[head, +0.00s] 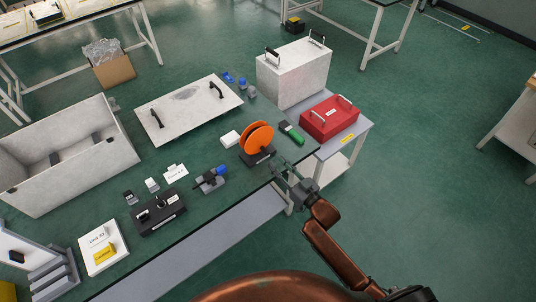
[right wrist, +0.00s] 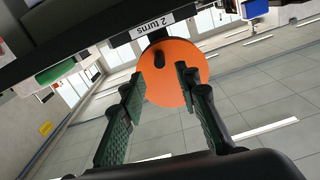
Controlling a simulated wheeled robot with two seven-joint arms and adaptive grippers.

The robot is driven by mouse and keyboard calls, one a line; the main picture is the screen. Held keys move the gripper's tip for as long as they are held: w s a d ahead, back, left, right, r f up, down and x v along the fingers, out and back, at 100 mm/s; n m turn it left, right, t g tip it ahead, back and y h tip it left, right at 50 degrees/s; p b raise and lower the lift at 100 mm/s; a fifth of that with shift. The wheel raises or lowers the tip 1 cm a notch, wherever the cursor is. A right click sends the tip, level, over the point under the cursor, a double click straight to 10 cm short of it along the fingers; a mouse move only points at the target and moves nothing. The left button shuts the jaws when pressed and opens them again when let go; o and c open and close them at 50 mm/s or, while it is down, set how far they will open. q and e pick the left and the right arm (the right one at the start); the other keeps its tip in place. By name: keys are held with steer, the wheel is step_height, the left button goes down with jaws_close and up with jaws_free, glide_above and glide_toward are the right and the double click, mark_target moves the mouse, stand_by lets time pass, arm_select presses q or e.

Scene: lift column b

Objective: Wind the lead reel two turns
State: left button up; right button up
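The lead reel (head: 257,138) is an orange disc pair on a black base (head: 262,158) near the table's right end. In the right wrist view the orange disc (right wrist: 182,88) is large and faces me, with a black crank knob (right wrist: 158,60) off its centre. A label (right wrist: 153,30) on the base reads "2 turns". My right gripper (head: 288,178) is just off the table's front edge, short of the reel. In the right wrist view the right gripper (right wrist: 160,77) is open, its fingers spread to either side of the knob, with nothing held. My left gripper is out of view.
A green-handled tool (head: 293,134) and a white block (head: 230,138) flank the reel. A red toolbox (head: 330,117) and a large pale case (head: 295,72) stand to the right and behind. A blue-handled device (head: 212,181) and a black box (head: 158,214) are left along the table.

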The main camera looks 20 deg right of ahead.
mark_target(268, 154)
steer(key=b+x, duration=0.1)
steer(key=x, duration=0.4)
steer(key=shift+w+a+f, duration=0.1)
steer(key=shift+w, duration=0.1)
steer(key=shift+x, duration=0.85)
jaws_close()
